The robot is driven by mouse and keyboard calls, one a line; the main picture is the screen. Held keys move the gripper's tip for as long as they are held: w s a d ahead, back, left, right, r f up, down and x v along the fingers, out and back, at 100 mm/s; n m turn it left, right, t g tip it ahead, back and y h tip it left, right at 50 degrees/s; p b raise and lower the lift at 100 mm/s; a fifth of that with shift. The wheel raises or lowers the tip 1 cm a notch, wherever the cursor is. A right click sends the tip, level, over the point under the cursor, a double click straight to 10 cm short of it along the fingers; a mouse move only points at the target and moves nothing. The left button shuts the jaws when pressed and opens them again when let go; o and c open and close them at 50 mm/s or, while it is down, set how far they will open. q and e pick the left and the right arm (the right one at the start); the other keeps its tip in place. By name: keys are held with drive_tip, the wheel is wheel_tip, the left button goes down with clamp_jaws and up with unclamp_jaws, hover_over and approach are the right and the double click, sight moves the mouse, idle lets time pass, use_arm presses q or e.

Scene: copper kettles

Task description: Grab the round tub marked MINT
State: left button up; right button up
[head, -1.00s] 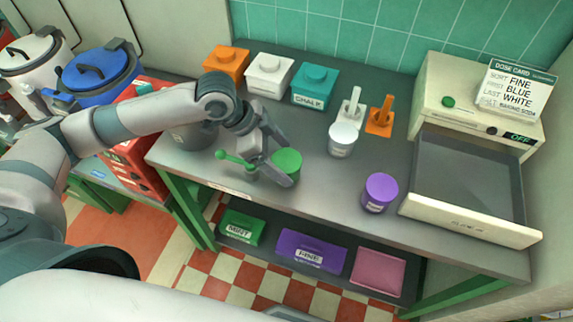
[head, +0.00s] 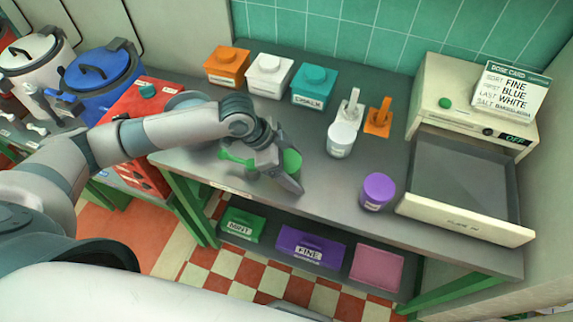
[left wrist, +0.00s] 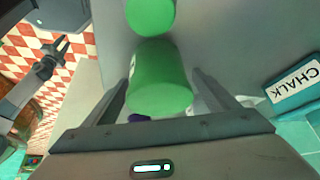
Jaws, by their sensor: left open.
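A green round tub (head: 292,161) stands on the grey counter, partly hidden by my left gripper (head: 286,168). No marking on it is readable. In the left wrist view the green tub (left wrist: 160,85) sits between the two spread fingers of my left gripper (left wrist: 163,75), with a sliver of white label at its left edge. A second green round shape (left wrist: 151,14) shows beyond it; I cannot tell what it is. A dark gripper-like part, apparently my right gripper (left wrist: 48,62), shows over the floor at the upper left, its jaws unclear.
A white tub (head: 341,140) and a purple tub (head: 378,191) stand to the right. Orange, white and teal CHALK (head: 315,88) boxes line the back. A green MINT box (head: 242,225) is on the lower shelf.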

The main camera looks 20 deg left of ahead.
sight(299, 162)
idle(0.3)
use_arm(q)
drive_tip(key=c, duration=1.2)
drive_tip(key=shift+r, duration=0.1)
drive_tip(key=shift+r, duration=0.45)
drive_tip(key=r+b, duration=0.1)
drive_tip(key=r, duration=0.2)
drive_tip(key=shift+s+d+r+b, duration=0.1)
drive_tip(key=shift+d+r+b, duration=0.05)
drive_tip(key=shift+d+b, duration=0.25)
drive_tip(key=s+d+r+b, duration=0.1)
drive_tip(key=s+d+r, duration=0.1)
drive_tip(key=d, duration=0.3)
drive_tip(key=s+d+r+b, duration=0.1)
drive_tip(key=s+d+r, duration=0.1)
drive_tip(key=d+r, duration=0.2)
drive_tip(key=shift+s+d+r, duration=0.3)
drive_tip(key=shift+d+r, duration=0.05)
drive_tip(key=shift+d, duration=0.05)
